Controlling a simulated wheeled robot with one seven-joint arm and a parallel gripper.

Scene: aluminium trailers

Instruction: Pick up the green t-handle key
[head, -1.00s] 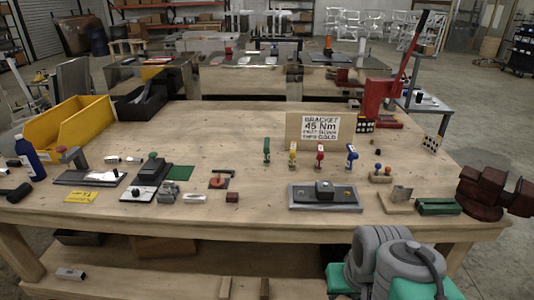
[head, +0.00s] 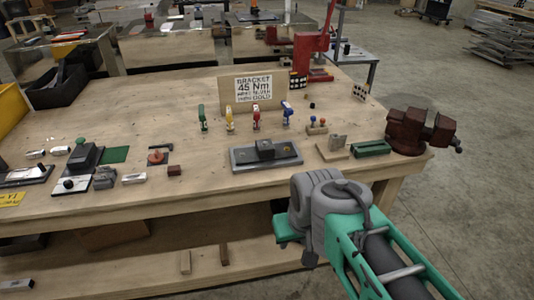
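The green t-handle key (head: 202,117) stands upright on the wooden workbench (head: 130,115), at the left end of a row of coloured keys. Beside it to the right stand a yellow key (head: 229,119), a red key (head: 256,118) and a blue key (head: 287,114). My arm shows at the lower right in the head view, in front of the bench edge and apart from the keys. My gripper's fingers cannot be made out, so what they hold is hidden.
A sign board (head: 252,89) stands behind the keys. A grey plate with a block (head: 265,155) lies in front. A dark red vise (head: 423,130) is at the right corner, and a red press (head: 308,60) stands behind. Bare wood lies left of the green key.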

